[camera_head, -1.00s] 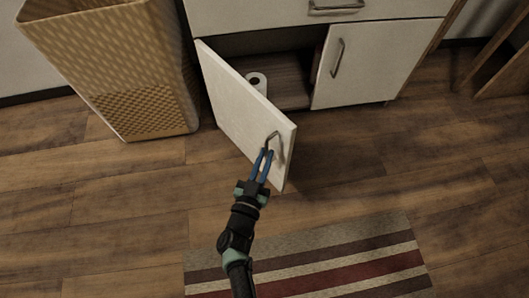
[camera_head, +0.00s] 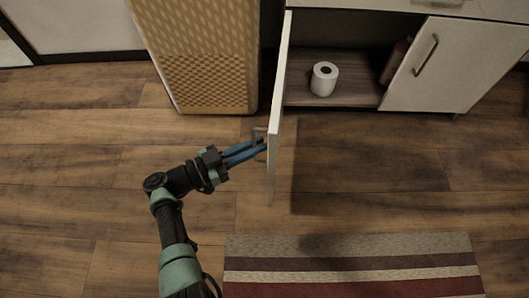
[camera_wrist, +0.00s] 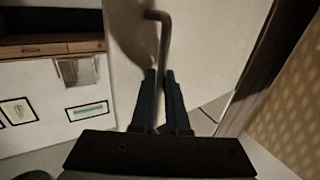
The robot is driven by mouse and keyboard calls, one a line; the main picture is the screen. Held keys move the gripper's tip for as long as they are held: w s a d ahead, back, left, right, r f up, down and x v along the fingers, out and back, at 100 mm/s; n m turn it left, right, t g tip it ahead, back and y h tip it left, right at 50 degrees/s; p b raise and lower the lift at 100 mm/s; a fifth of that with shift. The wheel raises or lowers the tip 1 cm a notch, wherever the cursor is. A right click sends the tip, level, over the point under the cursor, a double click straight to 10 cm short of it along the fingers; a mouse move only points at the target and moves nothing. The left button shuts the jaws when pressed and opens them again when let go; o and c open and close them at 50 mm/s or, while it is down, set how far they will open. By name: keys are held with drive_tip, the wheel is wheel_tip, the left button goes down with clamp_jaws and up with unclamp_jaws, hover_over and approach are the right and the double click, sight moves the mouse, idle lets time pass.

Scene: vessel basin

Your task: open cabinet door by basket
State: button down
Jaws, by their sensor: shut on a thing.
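The white cabinet door (camera_head: 280,105) by the basket stands wide open, seen nearly edge-on in the head view. Its handle (camera_head: 259,140) is on the left-facing outer side, partly hidden by my fingers. My gripper (camera_head: 262,149) is shut on this handle, with its blue fingers reaching in from the left. In the wrist view the bent metal handle (camera_wrist: 164,40) runs down to my fingertips (camera_wrist: 160,75) against the pale door face (camera_wrist: 205,50). The tall woven basket (camera_head: 205,60) stands left of the open door.
Inside the cabinet are a white paper roll (camera_head: 324,78) and a reddish bottle (camera_head: 396,62). The right cabinet door (camera_head: 455,65) is shut. A striped rug (camera_head: 350,265) lies in front. Wooden floor (camera_head: 70,160) is clear at left.

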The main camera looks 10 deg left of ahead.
drive_tip(key=shift+w+a+r+m+b, duration=0.15)
drive_tip(key=shift+w+a+r+b, duration=0.1)
drive_tip(key=shift+a, duration=0.15)
drive_tip(key=shift+w+a+r+m+b, duration=0.1)
drive_tip(key=shift+w+a+r+m, duration=0.1)
drive_tip(key=shift+a, duration=0.2)
drive_tip(key=shift+g, duration=0.3)
drive_tip(key=c, duration=0.9)
unclamp_jaws()
drive_tip(key=shift+d+f, duration=0.1)
drive_tip(key=shift+s, duration=0.1)
drive_tip(key=shift+f, duration=0.1)
drive_tip(key=b+v, duration=0.1)
drive_tip(key=v, duration=1.2)
drive_tip(key=shift+f, duration=0.1)
